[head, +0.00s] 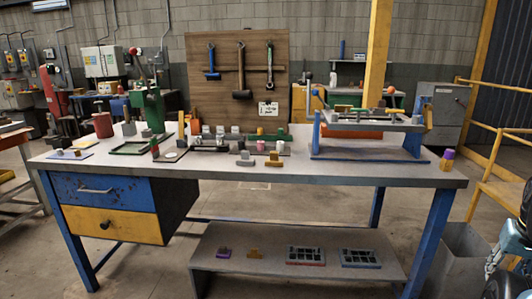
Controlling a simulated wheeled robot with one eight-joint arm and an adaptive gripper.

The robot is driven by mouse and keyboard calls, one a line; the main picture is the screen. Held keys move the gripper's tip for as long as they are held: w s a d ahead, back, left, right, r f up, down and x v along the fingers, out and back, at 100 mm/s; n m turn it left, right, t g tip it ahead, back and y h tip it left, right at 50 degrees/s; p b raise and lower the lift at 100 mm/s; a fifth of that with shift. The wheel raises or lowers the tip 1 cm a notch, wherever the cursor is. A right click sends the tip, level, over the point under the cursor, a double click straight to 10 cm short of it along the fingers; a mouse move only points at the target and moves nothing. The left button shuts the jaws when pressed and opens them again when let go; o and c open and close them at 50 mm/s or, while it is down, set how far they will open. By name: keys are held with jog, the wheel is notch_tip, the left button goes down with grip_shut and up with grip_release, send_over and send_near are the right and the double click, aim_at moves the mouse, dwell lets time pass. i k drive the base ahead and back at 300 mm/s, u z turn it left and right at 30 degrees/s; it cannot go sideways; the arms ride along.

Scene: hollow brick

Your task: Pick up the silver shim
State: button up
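I cannot tell for sure which piece is the silver shim. A small grey metal block (245,158) stands near the front middle of the workbench (330,176), beside a brass-coloured block (274,159). Other small grey pieces lie on a blue-edged sheet (70,155) at the bench's left end. Several more grey and white pieces stand in a row behind the grey block.
A blue press frame (368,125) stands on the bench's right side, near a purple-and-yellow piece (447,160). A green vise-like tool (150,110) is at the left. A lower shelf (300,243) holds several pieces. Yellow railing (490,150) stands at the right.

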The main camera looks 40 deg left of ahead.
aim_at(221, 129)
jog(key=u, duration=2.1)
